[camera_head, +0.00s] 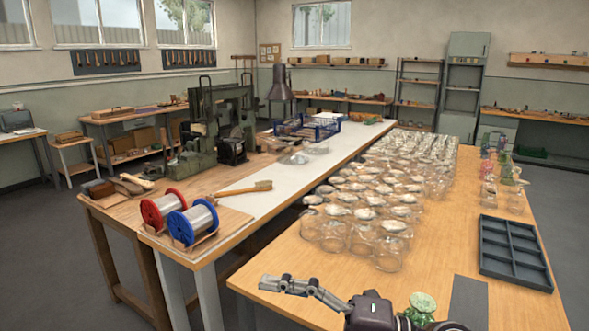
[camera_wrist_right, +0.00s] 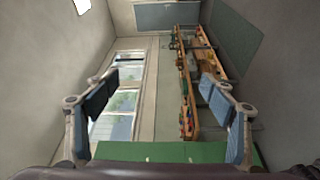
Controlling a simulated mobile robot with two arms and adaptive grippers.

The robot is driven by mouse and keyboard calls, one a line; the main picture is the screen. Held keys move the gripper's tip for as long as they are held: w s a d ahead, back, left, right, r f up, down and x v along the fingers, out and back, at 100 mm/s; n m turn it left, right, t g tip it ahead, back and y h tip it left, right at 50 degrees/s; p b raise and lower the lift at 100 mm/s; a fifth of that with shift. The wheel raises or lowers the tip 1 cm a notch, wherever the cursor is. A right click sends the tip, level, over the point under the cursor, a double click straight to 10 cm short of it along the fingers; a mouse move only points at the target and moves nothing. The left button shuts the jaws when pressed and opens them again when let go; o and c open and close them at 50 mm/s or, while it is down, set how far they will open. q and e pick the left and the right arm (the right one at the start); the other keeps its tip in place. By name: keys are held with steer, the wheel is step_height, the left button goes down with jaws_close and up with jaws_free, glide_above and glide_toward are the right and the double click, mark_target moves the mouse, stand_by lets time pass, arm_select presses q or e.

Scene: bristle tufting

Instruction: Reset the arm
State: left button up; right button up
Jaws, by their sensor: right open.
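My right gripper (camera_head: 284,284) is at the bottom of the head view, over the front part of the wooden table (camera_head: 265,271), with its fingers pointing left. In the right wrist view the right gripper (camera_wrist_right: 157,93) has its two blue-padded fingers wide apart, with nothing between them. Beyond them that view shows the windows and a wall shelf turned sideways. My left gripper is not in view.
Many clear glass jars (camera_head: 362,240) crowd the table beyond my right gripper. A green glass piece (camera_head: 420,306) stands right beside my arm. A dark divided tray (camera_head: 513,252) and a dark mat (camera_head: 468,302) lie to the right. Wire spools (camera_head: 193,222) and a brush (camera_head: 245,188) sit left.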

steer(key=w+d+r+m+t+h, duration=0.3)
steer(key=w+d+m+t, duration=0.15)
steer(key=m+t, duration=0.35)
steer(key=w+d+r+m+t+h, duration=0.2)
steer(key=w+d+m+t, duration=0.1)
steer(key=d+m+t, duration=0.5)
steer(key=s+d+f+m+g+h, duration=0.1)
steer(key=d+f+m+g+h, duration=0.1)
steer(key=d+f+m+h, duration=0.6)
steer(key=d+f+m+g+h, duration=0.2)
steer(key=d+f+m+h, duration=0.3)
steer(key=f, duration=0.5)
steer(key=s+f+m+g+h, duration=0.1)
steer(key=s+f+m+g, duration=0.1)
steer(key=s+f+g, duration=0.8)
steer(key=s+a+f+g+y, duration=0.1)
steer(key=s+a+f+g, duration=0.1)
steer(key=s+f, duration=1.1)
steer(key=s+f+g, duration=0.1)
steer(key=s+f, duration=0.1)
steer(key=f, duration=1.1)
steer(key=s+f+g, duration=0.1)
steer(key=s+f, duration=0.2)
steer(key=f, duration=1)
steer(key=s+d+f+n+g, duration=0.1)
steer(key=s+d+f, duration=0.2)
steer(key=s+f, duration=1.1)
steer(key=shift+s+d+f, duration=0.2)
steer(key=shift+s+f, duration=0.15)
steer(key=shift+s, duration=0.9)
